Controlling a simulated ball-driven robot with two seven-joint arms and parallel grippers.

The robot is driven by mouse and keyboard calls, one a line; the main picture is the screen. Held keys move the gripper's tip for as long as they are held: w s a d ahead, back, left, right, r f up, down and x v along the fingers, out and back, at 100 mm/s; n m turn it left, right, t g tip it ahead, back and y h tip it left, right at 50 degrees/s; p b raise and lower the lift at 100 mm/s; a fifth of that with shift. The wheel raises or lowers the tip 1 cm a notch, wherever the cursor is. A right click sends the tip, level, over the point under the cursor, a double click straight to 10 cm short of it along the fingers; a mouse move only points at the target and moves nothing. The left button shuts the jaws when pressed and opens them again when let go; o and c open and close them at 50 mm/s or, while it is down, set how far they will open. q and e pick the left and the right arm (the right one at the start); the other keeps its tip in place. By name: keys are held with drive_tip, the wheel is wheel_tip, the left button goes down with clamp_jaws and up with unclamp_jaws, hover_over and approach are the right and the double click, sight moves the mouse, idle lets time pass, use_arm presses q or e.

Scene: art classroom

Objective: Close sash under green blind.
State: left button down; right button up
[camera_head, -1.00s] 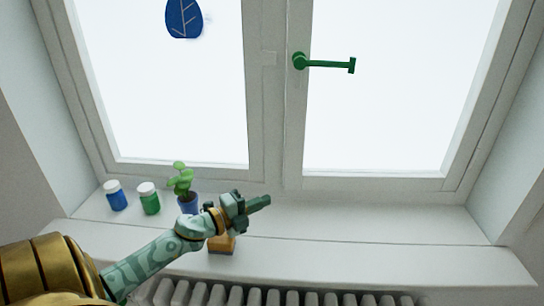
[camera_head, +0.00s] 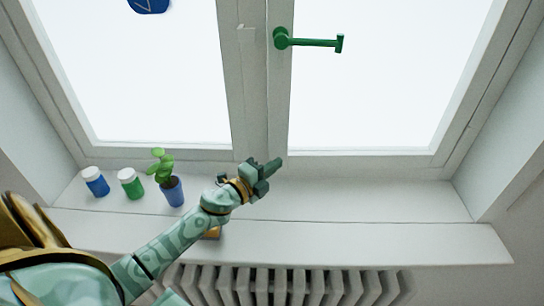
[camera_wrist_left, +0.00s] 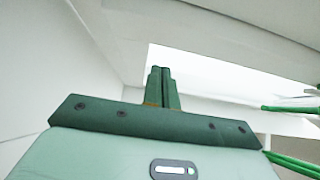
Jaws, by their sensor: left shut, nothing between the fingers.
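The window's right sash (camera_head: 365,160) has a white frame and a bright pane. A green handle (camera_head: 312,42) on its left stile points sideways to the right. I cannot tell whether this sash is fully flush or slightly ajar. The green blind is not in view. My left gripper (camera_head: 275,165) is shut and empty, in front of the bottom of the frame near the middle stile and well below the handle. In the left wrist view its closed fingers (camera_wrist_left: 161,88) point toward white frame parts, with green bars (camera_wrist_left: 290,108) at the right. My right gripper is not in view.
On the sill (camera_head: 370,200) stand a blue jar (camera_head: 97,185), a green jar (camera_head: 131,186) and a plant in a blue pot (camera_head: 172,191). An orange-brown block (camera_head: 212,232) is partly hidden behind my arm. A radiator (camera_head: 290,283) is below. The sill's right side is clear.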

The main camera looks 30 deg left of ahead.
use_arm(q)
drive_tip(key=shift+w+a, duration=1.1)
drive_tip(key=shift+w, duration=0.25)
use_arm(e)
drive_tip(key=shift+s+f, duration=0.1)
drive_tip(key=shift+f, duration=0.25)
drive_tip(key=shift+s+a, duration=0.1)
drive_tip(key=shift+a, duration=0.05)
